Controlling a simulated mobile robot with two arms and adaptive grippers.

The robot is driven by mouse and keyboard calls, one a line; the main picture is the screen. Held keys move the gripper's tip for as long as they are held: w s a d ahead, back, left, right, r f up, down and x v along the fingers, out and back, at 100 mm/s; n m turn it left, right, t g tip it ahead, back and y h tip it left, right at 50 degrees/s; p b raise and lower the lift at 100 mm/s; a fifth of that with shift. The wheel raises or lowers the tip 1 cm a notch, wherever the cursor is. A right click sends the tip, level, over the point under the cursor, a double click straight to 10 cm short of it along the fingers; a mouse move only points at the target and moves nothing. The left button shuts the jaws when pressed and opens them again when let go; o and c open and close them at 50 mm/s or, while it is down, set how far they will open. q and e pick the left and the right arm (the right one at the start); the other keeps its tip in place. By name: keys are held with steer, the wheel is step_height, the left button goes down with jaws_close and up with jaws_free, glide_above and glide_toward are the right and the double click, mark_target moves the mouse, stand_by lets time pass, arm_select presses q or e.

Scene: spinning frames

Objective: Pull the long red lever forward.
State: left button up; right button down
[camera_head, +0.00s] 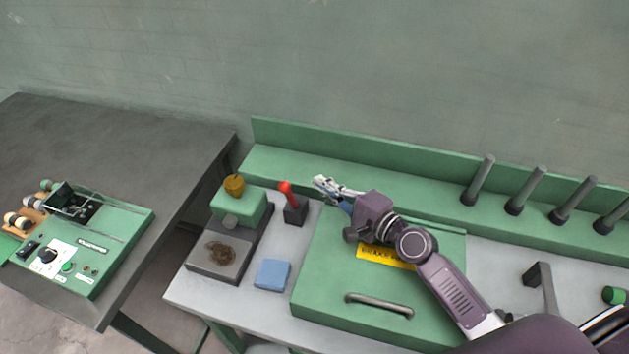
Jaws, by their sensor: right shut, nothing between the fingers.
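The red lever (287,192) stands up from a small dark base (295,212) on the light worktop, near the back ledge. It has a rounded red knob on top and leans slightly to the left. My right gripper (318,182) is just right of the lever, shut and empty, its fingers pointing left toward the knob. A small gap shows between the fingertips and the lever in the picture; its depth is hard to judge. My left gripper is not in view.
A blue pad (272,274) lies in front. A green lid with a handle (380,306) lies beneath my arm. Dark pegs (525,190) stand at the right.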

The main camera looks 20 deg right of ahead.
steer(key=s, duration=0.2)
steer(key=s+b, duration=0.1)
steer(key=shift+s+d+f, duration=0.2)
steer(key=shift+s, duration=0.2)
steer(key=shift+s+d+b, duration=0.2)
steer(key=shift+s+b, duration=0.55)
steer(key=shift+s, duration=0.3)
steer(key=shift+s+d+f, duration=0.1)
steer(key=shift+d, duration=0.4)
steer(key=shift+s, duration=0.1)
steer(key=shift+a, duration=0.15)
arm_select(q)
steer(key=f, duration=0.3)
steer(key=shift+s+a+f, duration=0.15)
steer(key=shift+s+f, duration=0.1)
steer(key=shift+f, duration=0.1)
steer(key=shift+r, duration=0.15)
arm_select(e)
steer(key=shift+r, duration=0.2)
